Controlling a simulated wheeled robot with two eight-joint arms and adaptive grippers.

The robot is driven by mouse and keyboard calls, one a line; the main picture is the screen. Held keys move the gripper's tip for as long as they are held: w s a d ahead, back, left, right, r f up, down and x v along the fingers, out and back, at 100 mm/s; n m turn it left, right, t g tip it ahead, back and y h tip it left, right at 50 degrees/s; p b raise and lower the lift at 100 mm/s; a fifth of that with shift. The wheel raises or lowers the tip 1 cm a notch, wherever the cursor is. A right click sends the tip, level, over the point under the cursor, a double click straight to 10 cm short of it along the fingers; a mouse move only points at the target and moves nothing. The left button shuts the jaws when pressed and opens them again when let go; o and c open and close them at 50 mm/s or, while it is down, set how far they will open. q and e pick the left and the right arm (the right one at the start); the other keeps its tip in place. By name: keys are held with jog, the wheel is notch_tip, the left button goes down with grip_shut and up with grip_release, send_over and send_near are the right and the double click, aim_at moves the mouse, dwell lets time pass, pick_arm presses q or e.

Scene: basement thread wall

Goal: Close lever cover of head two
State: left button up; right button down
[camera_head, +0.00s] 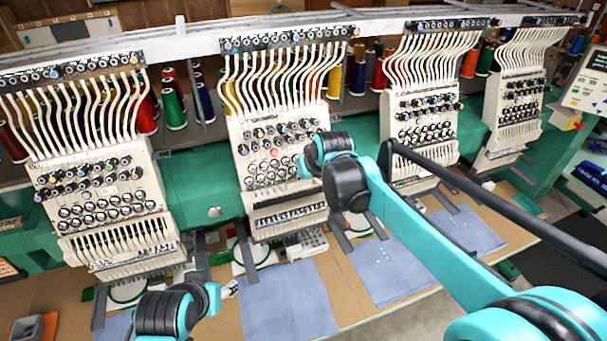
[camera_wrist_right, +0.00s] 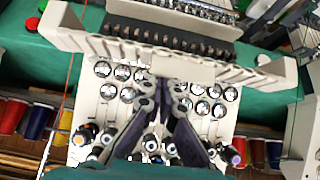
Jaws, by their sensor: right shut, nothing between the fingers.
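Head two (camera_head: 262,150) is the second cream head from the left, with rows of tension knobs. Its lever cover (camera_head: 275,208) is a pale strip across the lower face. In the right wrist view the cover (camera_wrist_right: 272,76) is a wide pale bracket with end arms, standing out from the face beside a dark slotted row; I cannot tell its exact angle. My right gripper (camera_wrist_right: 165,84) is shut and empty, its dark fingers over the knobs, tips close to the bracket's middle; contact is unclear. In the head view my wrist hides its fingers. My left arm shows at bottom left, without its fingers.
Head one (camera_head: 105,195) stands to the left, heads three (camera_head: 425,105) and four (camera_head: 515,100) to the right. White thread tubes run above each. Blue cloths (camera_head: 288,300) lie on the table below. A control panel (camera_head: 585,85) stands far right.

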jog(key=shift+s+d+f+t+b, duration=0.15)
jog(key=shift+s+f+t+b, duration=0.2)
jog(key=shift+f+t+b, duration=0.2)
notch_tip(320, 180, down, 13)
jog(key=t+y+b, duration=0.2)
jog(key=t+b, duration=0.4)
jog(key=b, duration=1)
jog(key=shift+f+y+b, duration=0.15)
jog(key=shift+y+b, duration=0.15)
jog(key=shift+b, duration=0.1)
jog(key=shift+t, duration=0.25)
